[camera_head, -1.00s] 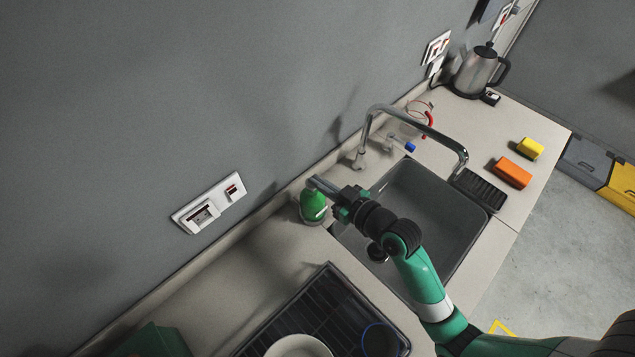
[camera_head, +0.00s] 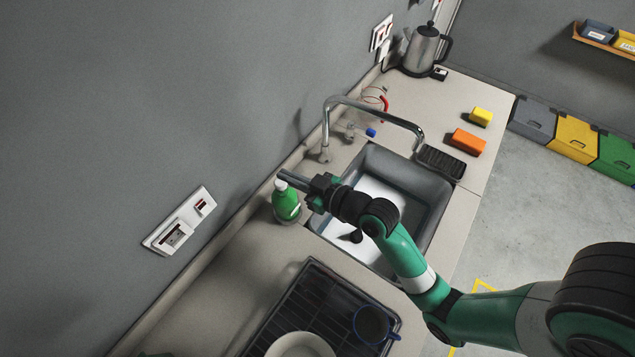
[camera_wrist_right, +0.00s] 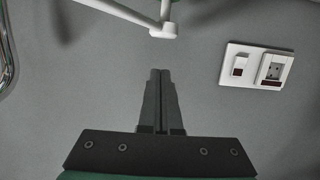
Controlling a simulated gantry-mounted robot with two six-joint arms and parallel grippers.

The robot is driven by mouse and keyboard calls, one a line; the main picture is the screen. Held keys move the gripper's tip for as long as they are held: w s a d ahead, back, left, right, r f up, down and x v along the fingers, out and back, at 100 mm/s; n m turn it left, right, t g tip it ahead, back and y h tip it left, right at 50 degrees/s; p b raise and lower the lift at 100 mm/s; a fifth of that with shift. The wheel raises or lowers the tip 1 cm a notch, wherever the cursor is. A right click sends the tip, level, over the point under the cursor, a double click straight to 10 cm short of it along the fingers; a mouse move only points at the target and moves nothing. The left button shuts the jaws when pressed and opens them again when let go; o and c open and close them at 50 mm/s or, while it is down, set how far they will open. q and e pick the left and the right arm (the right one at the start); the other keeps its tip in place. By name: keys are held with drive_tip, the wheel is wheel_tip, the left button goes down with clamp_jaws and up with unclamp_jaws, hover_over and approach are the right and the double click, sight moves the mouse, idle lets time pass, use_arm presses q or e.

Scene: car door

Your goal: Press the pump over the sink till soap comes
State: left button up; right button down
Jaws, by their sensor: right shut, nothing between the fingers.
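The green soap bottle (camera_head: 286,205) stands upright on the counter at the sink's left corner, with a white pump top (camera_head: 281,185). My right gripper (camera_head: 284,176) is shut and empty, with its fingertips at the pump top; I cannot tell whether they touch it. In the right wrist view the shut fingers (camera_wrist_right: 160,72) point toward the white pump spout (camera_wrist_right: 163,30), with a gap between them in the picture. The grey sink (camera_head: 433,190) has a white area (camera_head: 377,190) across its floor, partly hidden by my arm. My left gripper is not in view.
A chrome tap (camera_head: 374,110) arches over the sink. A dish rack (camera_head: 290,318) with a bowl and a dark mug stands in front of the bottle. Orange (camera_head: 468,141) and yellow (camera_head: 481,116) sponges and a kettle (camera_head: 424,50) are farther back. The wall is close behind the bottle.

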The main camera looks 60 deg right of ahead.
drive_tip(key=v, duration=0.9)
drive_tip(key=shift+s+f, duration=0.2)
drive_tip(key=shift+f, duration=0.1)
drive_tip(key=w+a+r+n+t+y, duration=0.2)
drive_tip(key=w+a+r, duration=0.1)
drive_tip(key=r, duration=0.6)
drive_tip(key=w+a+r+n+t+y, duration=0.1)
drive_tip(key=w+a+r+n+t, duration=0.15)
drive_tip(key=r, duration=0.65)
drive_tip(key=w+a+r+n+t+y, duration=0.15)
drive_tip(key=w+a+r, duration=0.25)
drive_tip(key=r, duration=0.4)
drive_tip(key=s+r+m+t+h, duration=0.1)
drive_tip(key=s+r+m+t, duration=0.1)
drive_tip(key=r, duration=0.8)
drive_tip(key=s+a+r+m+t+h, duration=0.1)
drive_tip(key=s+r+m+t, duration=0.1)
drive_tip(key=r, duration=0.8)
drive_tip(key=shift+s+r+m+t, duration=0.35)
drive_tip(key=shift+s+t, duration=0.4)
drive_tip(key=shift+t, duration=0.35)
